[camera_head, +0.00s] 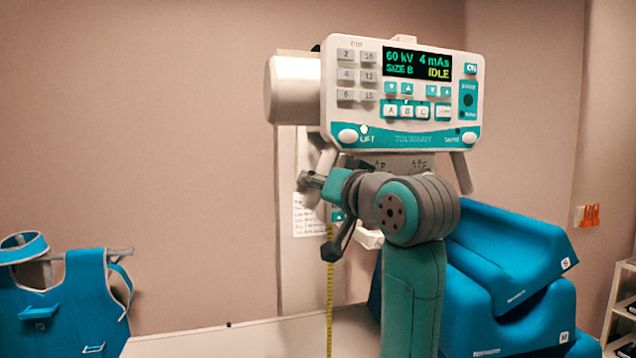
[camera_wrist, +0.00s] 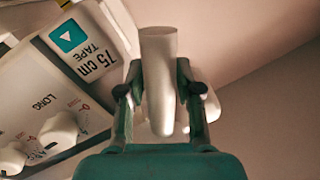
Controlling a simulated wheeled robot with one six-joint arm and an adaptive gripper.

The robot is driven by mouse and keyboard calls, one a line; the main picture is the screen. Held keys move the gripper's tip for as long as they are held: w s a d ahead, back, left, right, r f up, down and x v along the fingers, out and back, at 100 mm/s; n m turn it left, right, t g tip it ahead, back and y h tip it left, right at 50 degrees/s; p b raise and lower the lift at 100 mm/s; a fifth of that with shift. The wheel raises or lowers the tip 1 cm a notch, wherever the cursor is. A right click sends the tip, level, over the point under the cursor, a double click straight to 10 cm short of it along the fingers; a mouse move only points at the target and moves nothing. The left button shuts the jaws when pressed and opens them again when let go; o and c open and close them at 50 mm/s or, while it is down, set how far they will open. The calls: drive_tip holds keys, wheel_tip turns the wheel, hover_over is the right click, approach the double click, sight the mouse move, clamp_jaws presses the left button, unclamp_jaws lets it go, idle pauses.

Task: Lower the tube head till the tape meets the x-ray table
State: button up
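The tube head (camera_head: 400,95) is white and teal, with a lit panel reading 60 kV, 4 mAs, SIZE B and IDLE. A yellow tape (camera_head: 330,290) hangs below it and runs out of the bottom of the head view, so its lower end is hidden. The pale x-ray table (camera_head: 235,343) shows along the bottom edge. My gripper (camera_head: 316,182) is at the tube head's left handle, below the LIFT button (camera_head: 348,136). In the wrist view, the gripper's fingers (camera_wrist: 160,85) lie against both sides of the pale handle (camera_wrist: 158,55).
Blue cushions (camera_head: 510,265) are stacked at the right, behind my arm. A blue apron (camera_head: 70,300) hangs at the left. A shelf (camera_head: 622,300) stands at the far right. The wrist view shows a "75 cm TAPE" label (camera_wrist: 85,48) and knobs (camera_wrist: 58,133).

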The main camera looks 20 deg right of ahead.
idle(0.3)
drive_tip(key=v, duration=1.2)
